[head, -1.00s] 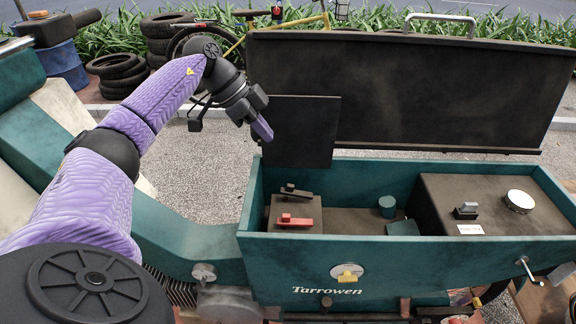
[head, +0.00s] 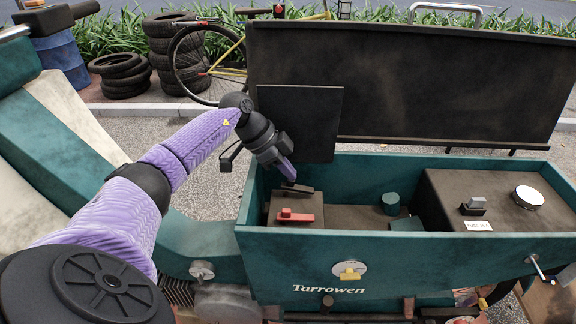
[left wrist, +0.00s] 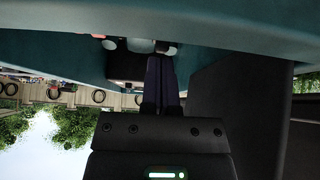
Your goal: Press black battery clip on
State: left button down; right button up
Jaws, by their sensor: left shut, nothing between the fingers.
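The black battery clip (head: 299,189) lies on the back part of the dark battery (head: 284,222) in the left end of the teal cart box. A red clip (head: 295,216) sits in front of it on the same battery. My left gripper (head: 289,178) points down with its purple fingers shut and empty. Its tips are right at or just above the black clip's left part; whether they touch cannot be told. In the left wrist view the shut fingers (left wrist: 160,82) reach toward a dark block, and the clip is not clear there. My right gripper is out of view.
The teal box's front wall (head: 400,247) and the raised dark lid (head: 430,85) bound the space. A dark panel (head: 300,125) stands just behind the gripper. A green cylinder (head: 390,203) and a raised compartment with a switch (head: 473,206) are to the right.

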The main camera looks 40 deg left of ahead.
pick_arm(q)
jog(key=shift+s+a+f+t+h, duration=0.15)
jog(key=shift+s+f+t+h, duration=0.05)
jog(key=shift+f+t+h, duration=0.1)
jog(key=shift+s+a+h+p, duration=0.2)
jog(key=shift+a+h+p, duration=0.1)
jog(key=shift+p, duration=0.35)
jog(key=shift+a+f, duration=0.1)
jog(key=shift+f, duration=0.35)
